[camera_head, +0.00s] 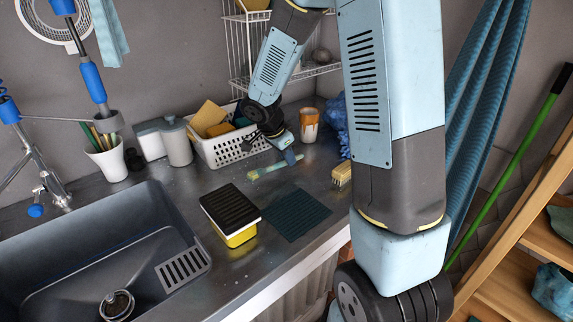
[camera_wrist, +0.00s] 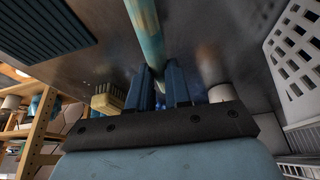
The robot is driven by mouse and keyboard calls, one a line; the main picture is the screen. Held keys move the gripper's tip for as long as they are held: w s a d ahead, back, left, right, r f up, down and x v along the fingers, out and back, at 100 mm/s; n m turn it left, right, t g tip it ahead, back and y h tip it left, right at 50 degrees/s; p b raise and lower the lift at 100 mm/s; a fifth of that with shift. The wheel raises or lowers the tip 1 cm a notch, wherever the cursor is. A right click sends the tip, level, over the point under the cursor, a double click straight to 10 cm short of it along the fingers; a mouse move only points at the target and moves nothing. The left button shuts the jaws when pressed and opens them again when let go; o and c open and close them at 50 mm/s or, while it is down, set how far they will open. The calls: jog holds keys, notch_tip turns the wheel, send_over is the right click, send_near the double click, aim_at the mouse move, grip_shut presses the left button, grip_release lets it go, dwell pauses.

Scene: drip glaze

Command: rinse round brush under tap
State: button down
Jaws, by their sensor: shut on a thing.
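The round brush (camera_head: 268,170) has a pale green handle. It lies low over the steel counter, in front of the white basket. My gripper (camera_head: 290,157) is at its right end, shut on it. In the wrist view the brush (camera_wrist: 147,32) runs up and away from between the two dark blue fingers of my gripper (camera_wrist: 162,85). Whether it touches the counter is unclear, and its bristles are not clear. The tap (camera_head: 42,165), metal with blue parts, stands at the far left beside the dark sink (camera_head: 110,240).
A white basket (camera_head: 208,152) with sponges stands behind the brush. A black-and-yellow block (camera_head: 232,215) and a dark ribbed mat (camera_head: 296,214) lie in front. A bristle brush (camera_head: 342,174) and a glaze-dripped cup (camera_head: 308,125) are to the right. A white brush pot (camera_head: 110,160) stands behind the sink.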

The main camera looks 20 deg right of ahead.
jog(key=shift+w+d+f, duration=0.1)
jog(key=shift+w+f, duration=0.05)
jog(key=shift+f, duration=0.75)
jog(key=shift+w+d+f, duration=0.1)
jog(key=shift+w+f, duration=0.05)
jog(key=shift+f, duration=0.85)
jog(key=c, duration=1.1)
grip_release()
jog(key=shift+o, duration=0.2)
jog(key=v, duration=1.3)
jog(key=shift+w, duration=0.1)
jog(key=s+d+r+n+t+y, duration=0.2)
jog(key=s+r+n, duration=0.5)
jog(key=s, duration=0.5)
jog(key=s+d+r+n+t+y, duration=0.2)
jog(key=s+r+n, duration=0.5)
jog(key=s, duration=0.5)
jog(key=shift+s+d+r, duration=0.2)
jog(key=shift+d+r, duration=0.35)
